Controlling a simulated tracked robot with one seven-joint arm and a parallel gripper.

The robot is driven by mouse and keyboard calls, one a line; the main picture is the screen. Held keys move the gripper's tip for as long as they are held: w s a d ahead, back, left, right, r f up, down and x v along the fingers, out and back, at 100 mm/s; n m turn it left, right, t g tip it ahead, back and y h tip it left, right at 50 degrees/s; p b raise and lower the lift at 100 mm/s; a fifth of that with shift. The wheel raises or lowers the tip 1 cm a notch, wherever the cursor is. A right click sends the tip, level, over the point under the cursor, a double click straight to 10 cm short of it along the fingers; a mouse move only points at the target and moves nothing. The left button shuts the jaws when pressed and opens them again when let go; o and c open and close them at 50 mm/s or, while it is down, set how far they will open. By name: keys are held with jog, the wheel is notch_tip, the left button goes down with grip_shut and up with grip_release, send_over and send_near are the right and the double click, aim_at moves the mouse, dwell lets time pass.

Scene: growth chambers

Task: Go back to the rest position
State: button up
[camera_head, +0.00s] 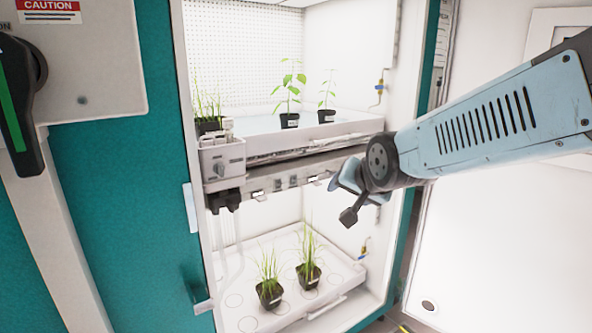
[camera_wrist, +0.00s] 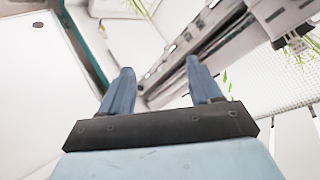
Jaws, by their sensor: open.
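My gripper (camera_wrist: 158,88) is open and empty in the wrist view, with its two blue fingers apart and nothing between them. In the head view my arm reaches in from the right. My gripper (camera_head: 347,198) is at the front of the open growth chamber, near the right end of the middle shelf. It is partly hidden behind my own wrist there, and I cannot tell whether it touches the shelf edge.
The upper tray (camera_head: 345,130) holds potted plants, including a leafy plant (camera_head: 289,93). The lower tray (camera_head: 240,316) holds two grass pots, one at the left (camera_head: 269,280). A control box (camera_head: 222,163) sits at the shelf's left end. The open white door (camera_head: 490,225) stands at the right.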

jog(key=s+d+n+g+h, duration=0.2)
jog(key=s+d+n+g, duration=0.1)
jog(key=s+d, duration=0.9)
jog(key=s+g, duration=0.1)
jog(key=s, duration=0.2)
jog(key=shift+s+d+r+n+g+h, duration=0.2)
jog(key=shift+d+r+n+g+h, duration=0.1)
jog(key=shift+n, duration=0.1)
